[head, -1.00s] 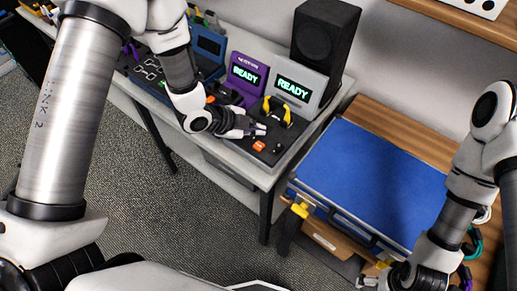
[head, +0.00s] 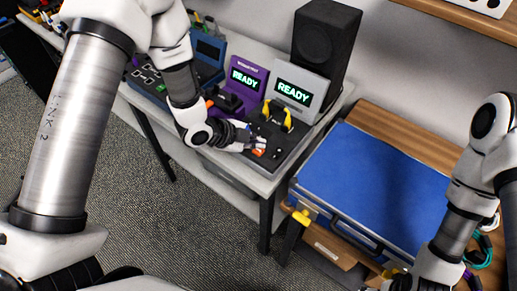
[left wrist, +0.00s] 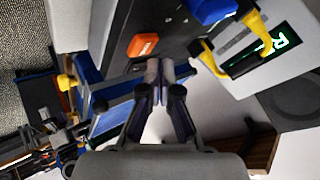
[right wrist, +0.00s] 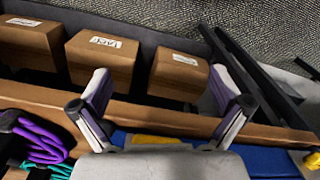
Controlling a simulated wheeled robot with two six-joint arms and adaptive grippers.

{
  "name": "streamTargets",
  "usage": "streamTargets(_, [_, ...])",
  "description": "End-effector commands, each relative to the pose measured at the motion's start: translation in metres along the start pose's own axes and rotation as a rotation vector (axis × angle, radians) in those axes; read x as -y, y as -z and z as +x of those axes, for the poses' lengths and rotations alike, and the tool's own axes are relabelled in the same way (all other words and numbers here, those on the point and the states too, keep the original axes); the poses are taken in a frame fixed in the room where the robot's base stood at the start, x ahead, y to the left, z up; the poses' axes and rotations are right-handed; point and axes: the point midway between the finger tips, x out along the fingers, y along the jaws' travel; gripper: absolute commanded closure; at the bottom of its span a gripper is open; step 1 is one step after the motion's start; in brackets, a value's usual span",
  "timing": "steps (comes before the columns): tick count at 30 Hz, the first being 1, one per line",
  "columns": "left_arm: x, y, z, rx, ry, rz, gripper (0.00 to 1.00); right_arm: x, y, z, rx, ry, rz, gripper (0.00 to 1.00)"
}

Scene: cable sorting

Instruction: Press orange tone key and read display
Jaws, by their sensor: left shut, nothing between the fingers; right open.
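The orange tone key (head: 258,152) is on the dark deck of the grey tester, partly covered by my left gripper (head: 259,144) in the head view. The left wrist view shows the orange key (left wrist: 143,45) just beyond and left of the shut, empty fingertips (left wrist: 160,68). I cannot tell whether they touch it. The grey tester's display (head: 293,92) reads READY in green; part of that display (left wrist: 262,58) shows in the left wrist view. My right gripper (right wrist: 160,92) is open and empty, above a wooden edge by several brown boxes.
A purple tester (head: 246,78), also reading READY, stands left of the grey one. Yellow curved parts (head: 285,116) rise from the grey tester's deck. A black speaker (head: 323,45) stands behind. A blue-topped case (head: 365,185) lies to the right.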

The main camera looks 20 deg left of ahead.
Motion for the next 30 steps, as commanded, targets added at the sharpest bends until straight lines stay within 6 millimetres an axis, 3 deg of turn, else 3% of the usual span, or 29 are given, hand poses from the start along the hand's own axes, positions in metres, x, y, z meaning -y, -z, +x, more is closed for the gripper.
streamTargets(30, [-0.0046,-0.0043,0.0059,0.000,0.000,0.000,1.00,-0.0001,0.0000,0.0075,0.000,0.000,0.000,0.00])
